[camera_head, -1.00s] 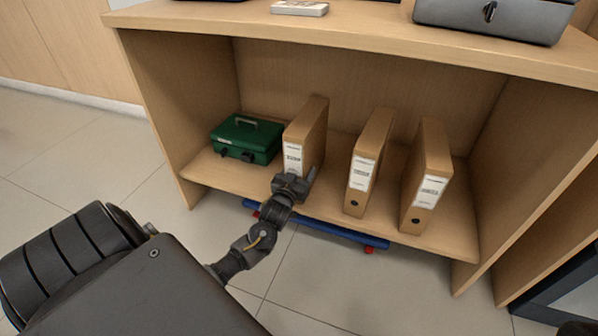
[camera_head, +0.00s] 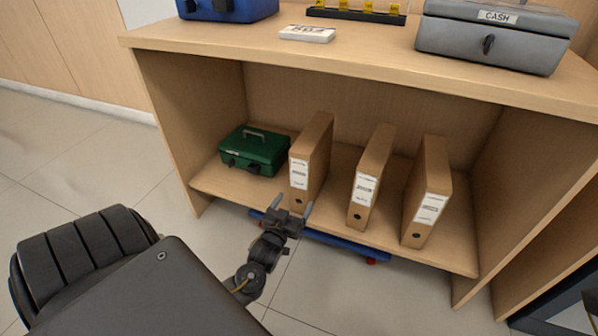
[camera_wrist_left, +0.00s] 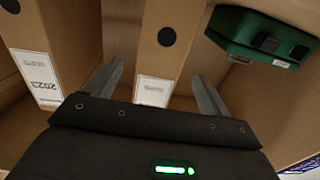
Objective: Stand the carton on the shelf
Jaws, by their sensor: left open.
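Three brown cartons with white labels stand upright side by side on the lower shelf (camera_head: 340,215). They are the left carton (camera_head: 318,150), the middle carton (camera_head: 377,155) and the right carton (camera_head: 432,165). My left gripper (camera_head: 291,206) is open and empty, just in front of the lower front of the left carton. In the left wrist view, which looks upside down, the left carton (camera_wrist_left: 172,45) shows beyond and between the open fingers (camera_wrist_left: 160,75), with nothing gripped. The middle carton (camera_wrist_left: 55,40) is to its left there. My right gripper is not in view.
A green cash box (camera_head: 255,150) sits left of the cartons; it also shows in the wrist view (camera_wrist_left: 262,38). A grey cash box (camera_head: 495,38), a blue box (camera_head: 228,8) and a white block (camera_head: 307,33) are on the countertop. A blue bar (camera_head: 340,243) lies below the shelf.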

